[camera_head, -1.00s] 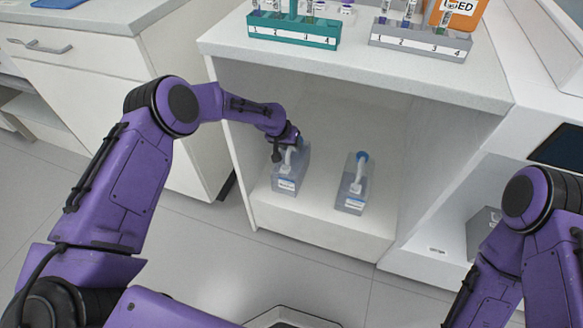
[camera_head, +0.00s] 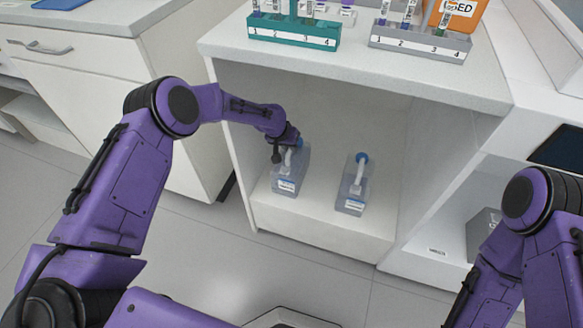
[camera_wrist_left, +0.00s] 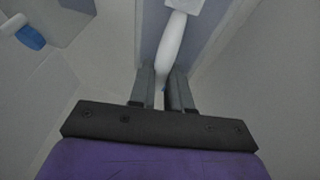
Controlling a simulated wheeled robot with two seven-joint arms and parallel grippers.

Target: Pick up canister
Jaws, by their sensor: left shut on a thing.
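Two clear bluish canisters with white handles stand on the low shelf inside the open cabinet. My left gripper (camera_head: 286,147) reaches in and is at the top of the left canister (camera_head: 287,176). The left wrist view shows its two fingers (camera_wrist_left: 165,88) shut on this canister's white handle (camera_wrist_left: 171,45). The canister stands upright at shelf level; I cannot tell whether its base touches the shelf. The right canister (camera_head: 352,190), with a blue cap, stands a little apart from it. My right arm shows at the right edge, but its gripper is out of view.
The cabinet's worktop (camera_head: 340,61) overhangs the shelf (camera_head: 315,218). On top are a teal tube rack (camera_head: 293,34), a grey tube rack (camera_head: 420,42) and an orange container (camera_head: 462,10). The shelf right of the right canister is clear.

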